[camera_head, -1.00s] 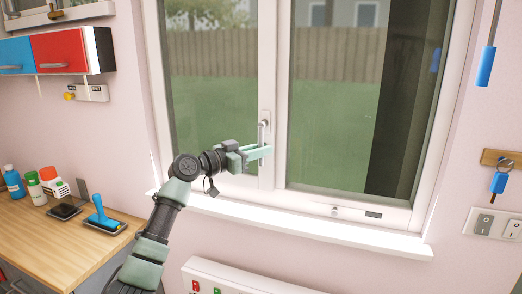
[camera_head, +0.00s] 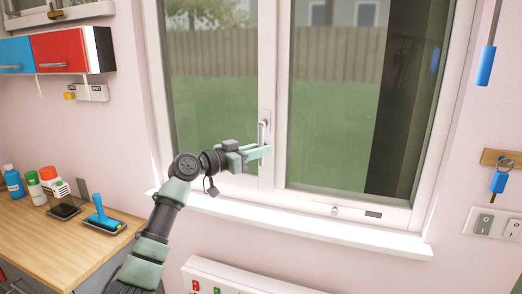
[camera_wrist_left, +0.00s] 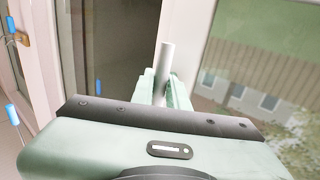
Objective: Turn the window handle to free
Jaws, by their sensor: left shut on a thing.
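The window (camera_head: 300,100) has a white frame with a grey handle (camera_head: 262,132) on its middle upright. The handle stands upright, and its lower part is hidden by the gripper. My left gripper (camera_head: 262,152) reaches in from the left and is shut on the handle. In the left wrist view the handle (camera_wrist_left: 165,62) is a pale bar between the two green fingers (camera_wrist_left: 162,88). My right gripper is not in view.
A white sill (camera_head: 300,226) runs below the window. A wooden worktop (camera_head: 60,235) with bottles and a blue-handled tool stands at the left. Blue and red cabinets (camera_head: 60,50) hang above it. Blue-tagged keys (camera_head: 499,182) and switches (camera_head: 495,224) are at the right.

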